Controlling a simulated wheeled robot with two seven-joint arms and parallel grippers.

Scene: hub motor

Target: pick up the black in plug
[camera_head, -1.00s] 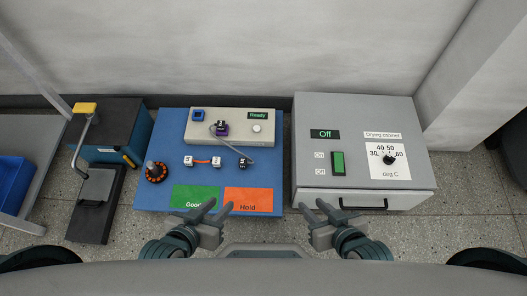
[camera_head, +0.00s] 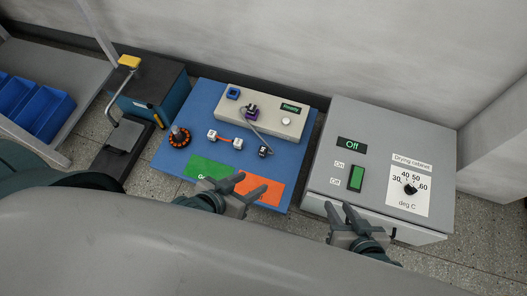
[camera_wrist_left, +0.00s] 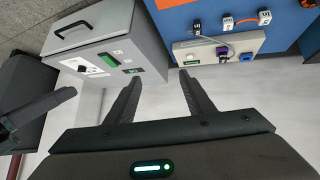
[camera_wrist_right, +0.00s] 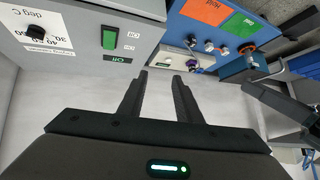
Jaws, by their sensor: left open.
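A small black plug (camera_head: 263,151) with a white label lies on the blue board (camera_head: 180,165), right of two white plugs joined by an orange wire. A grey cable runs from it to a black plug (camera_head: 251,109) at the purple socket on the beige tester. The label is too small to read. In the left wrist view the cable's loose-end plug (camera_wrist_left: 197,28) shows at the top. My left gripper (camera_head: 233,186) is open and empty, appearing over the green and orange pads' front. My right gripper (camera_head: 340,208) is open and empty, before the drying cabinet.
The drying cabinet (camera_head: 385,150), reading Off, stands right of the board. The beige tester (camera_head: 285,129) sits at the board's back. A black ring with orange parts (camera_head: 179,137) is at its left. A press (camera_head: 118,140) and blue bins (camera_head: 45,113) stand further left.

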